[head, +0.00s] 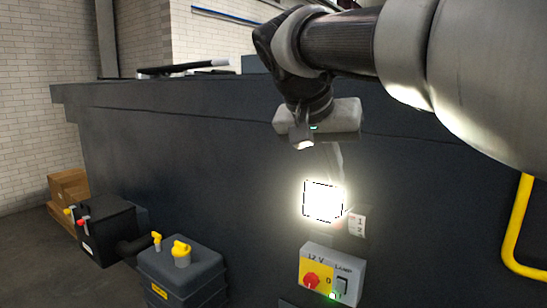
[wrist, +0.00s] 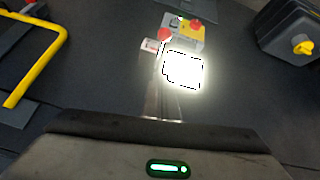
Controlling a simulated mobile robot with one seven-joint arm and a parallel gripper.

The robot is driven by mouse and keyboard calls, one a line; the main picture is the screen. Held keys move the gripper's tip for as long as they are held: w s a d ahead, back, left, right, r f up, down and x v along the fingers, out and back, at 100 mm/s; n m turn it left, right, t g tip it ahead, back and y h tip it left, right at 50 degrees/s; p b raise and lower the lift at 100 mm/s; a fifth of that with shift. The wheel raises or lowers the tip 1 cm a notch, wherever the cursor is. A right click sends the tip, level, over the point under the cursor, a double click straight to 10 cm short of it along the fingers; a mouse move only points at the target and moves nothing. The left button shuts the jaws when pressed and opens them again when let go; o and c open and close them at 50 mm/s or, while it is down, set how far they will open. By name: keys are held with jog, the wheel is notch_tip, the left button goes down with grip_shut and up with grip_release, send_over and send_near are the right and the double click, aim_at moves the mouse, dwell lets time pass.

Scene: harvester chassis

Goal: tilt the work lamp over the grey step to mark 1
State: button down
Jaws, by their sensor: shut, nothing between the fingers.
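The work lamp (head: 323,201) is lit, a glaring white square on the dark chassis side; it also shows in the wrist view (wrist: 184,70). Glare hides its edges and bracket. A white plate (head: 357,224) with marks 1 and 2 sits just right of it, and a small red part shows between them. I cannot tell which mark the lamp stands at. My gripper (head: 337,172) points down from above, its shut, empty fingers just over the lamp's top. In the wrist view the fingers (wrist: 163,90) end beside the lamp's glow; contact cannot be told.
Below the lamp is a 12 V lamp switch box (head: 333,272) with a red knob and a rocker switch. A dark box with yellow caps (head: 182,268) and a black battery-like box (head: 108,230) stand at left. A yellow rail (head: 517,225) is at right.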

aim_at(333, 220)
jog(key=f, duration=0.4)
jog(key=shift+d+f, duration=0.3)
jog(key=shift+f, duration=0.1)
jog(key=shift+s+a+f, duration=0.15)
jog(key=shift+s+f, duration=0.3)
jog(key=f+b, duration=0.2)
jog(key=b, duration=0.1)
jog(key=shift+s+a+f, duration=0.15)
jog(key=shift+s+a, duration=0.05)
jog(key=shift+s, duration=0.15)
jog(key=shift+r, duration=0.2)
jog(key=shift+r+p, duration=0.1)
jog(key=shift+p, duration=0.2)
